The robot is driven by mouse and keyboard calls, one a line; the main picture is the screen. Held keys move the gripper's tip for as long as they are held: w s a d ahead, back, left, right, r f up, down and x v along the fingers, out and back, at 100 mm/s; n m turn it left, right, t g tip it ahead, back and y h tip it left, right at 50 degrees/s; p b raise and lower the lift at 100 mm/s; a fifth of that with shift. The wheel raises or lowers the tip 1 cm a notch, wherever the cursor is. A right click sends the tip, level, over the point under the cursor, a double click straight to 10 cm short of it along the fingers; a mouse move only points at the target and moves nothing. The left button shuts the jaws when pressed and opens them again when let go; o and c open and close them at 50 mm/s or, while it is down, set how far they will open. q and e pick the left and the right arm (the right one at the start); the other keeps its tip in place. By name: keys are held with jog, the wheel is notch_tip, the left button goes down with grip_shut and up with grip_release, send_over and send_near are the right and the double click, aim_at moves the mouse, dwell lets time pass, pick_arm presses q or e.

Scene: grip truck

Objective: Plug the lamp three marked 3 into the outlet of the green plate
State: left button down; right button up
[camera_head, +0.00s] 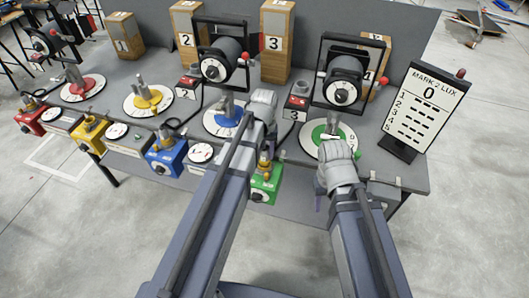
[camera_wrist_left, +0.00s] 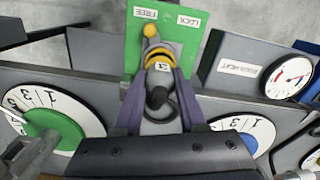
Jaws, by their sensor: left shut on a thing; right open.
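My left gripper (camera_head: 265,150) is shut on a dark plug with yellow bands (camera_wrist_left: 160,58); its small white tag seems to read 3. In the left wrist view, the plug lies over the green outlet box (camera_wrist_left: 184,38), with FREE and LOCK labels beside it. I cannot tell how deep the plug sits. The green box (camera_head: 264,188) is at the table's front edge in the head view. A dark lamp (camera_head: 342,90) stands over the green dial plate (camera_head: 318,130), near a box tagged 3 (camera_head: 297,104). My right gripper (camera_head: 334,150) is open beside that plate.
Blue (camera_head: 165,157), yellow (camera_head: 88,135) and red (camera_head: 30,117) boxes line the front edge. Another lamp (camera_head: 222,65) stands over the blue dial plate (camera_head: 222,120). Wooden numbered blocks (camera_head: 277,42) stand behind. A scoreboard (camera_head: 428,100) stands at right.

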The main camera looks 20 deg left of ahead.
pick_arm(q)
jog(key=shift+f+b, duration=0.85)
jog(key=shift+f, duration=0.1)
jog(key=shift+c, duration=0.4)
grip_release()
jog(key=shift+r, duration=0.1)
jog(key=shift+r, duration=0.1)
jog(key=shift+r+p, duration=2.45)
jog(key=shift+p, duration=0.15)
jog(key=s+d+m+y, duration=0.1)
jog(key=s+d+m, duration=0.5)
jog(key=s+d, duration=0.4)
jog(key=s, duration=0.4)
jog(key=shift+s+d, duration=0.15)
jog(key=shift+d, duration=0.1)
